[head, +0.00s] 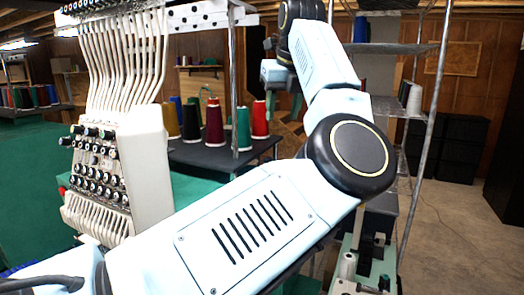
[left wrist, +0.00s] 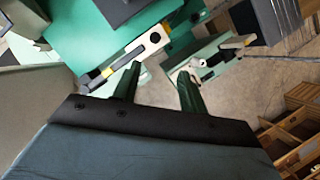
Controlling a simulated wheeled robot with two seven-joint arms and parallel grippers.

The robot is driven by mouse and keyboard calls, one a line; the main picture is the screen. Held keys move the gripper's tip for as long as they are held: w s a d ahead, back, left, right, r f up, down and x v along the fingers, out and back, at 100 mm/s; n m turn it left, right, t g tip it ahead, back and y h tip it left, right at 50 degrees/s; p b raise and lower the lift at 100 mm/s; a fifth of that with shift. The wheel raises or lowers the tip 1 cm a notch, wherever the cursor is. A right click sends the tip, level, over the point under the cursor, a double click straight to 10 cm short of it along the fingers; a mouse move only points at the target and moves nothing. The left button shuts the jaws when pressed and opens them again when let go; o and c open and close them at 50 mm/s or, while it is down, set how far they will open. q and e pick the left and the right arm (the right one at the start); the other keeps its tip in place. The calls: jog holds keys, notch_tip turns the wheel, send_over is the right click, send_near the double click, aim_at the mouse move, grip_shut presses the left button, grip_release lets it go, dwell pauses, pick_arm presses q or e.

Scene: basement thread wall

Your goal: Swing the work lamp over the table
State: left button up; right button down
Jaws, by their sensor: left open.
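I cannot make out the work lamp for certain in either view. A green-topped table (head: 30,150) spreads at the left of the head view, and a green surface also shows at the top of the left wrist view (left wrist: 85,32). My left arm crosses the head view from lower left and hides much of the middle. My left gripper (head: 283,104) hangs beyond it, fingers down, near the thread cones in the picture. In the left wrist view its two green fingers (left wrist: 159,72) stand apart with nothing between them. My right gripper is not in view.
A white multi-needle embroidery machine (head: 150,160) stands at left. Several thread cones (head: 214,125) stand on a dark table behind. A metal rack (head: 390,48) rises right of my arm. Green-and-white equipment (head: 365,270) sits at lower right. The concrete floor (head: 455,235) is clear at right.

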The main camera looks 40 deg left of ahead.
pick_arm(q)
send_near(268, 158)
jog(key=p+x, duration=0.1)
jog(key=x, duration=0.5)
jog(key=shift+w+a+f, duration=0.1)
jog(key=shift+a+f, duration=0.05)
jog(key=shift+f, duration=0.1)
jog(key=shift+p+x, duration=0.35)
jog(key=shift+x, duration=0.4)
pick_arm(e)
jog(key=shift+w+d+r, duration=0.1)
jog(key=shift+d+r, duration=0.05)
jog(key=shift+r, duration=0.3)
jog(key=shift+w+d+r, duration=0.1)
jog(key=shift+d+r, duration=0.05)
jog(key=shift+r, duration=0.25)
pick_arm(q)
jog(key=shift+c, duration=0.3)
grip_shut()
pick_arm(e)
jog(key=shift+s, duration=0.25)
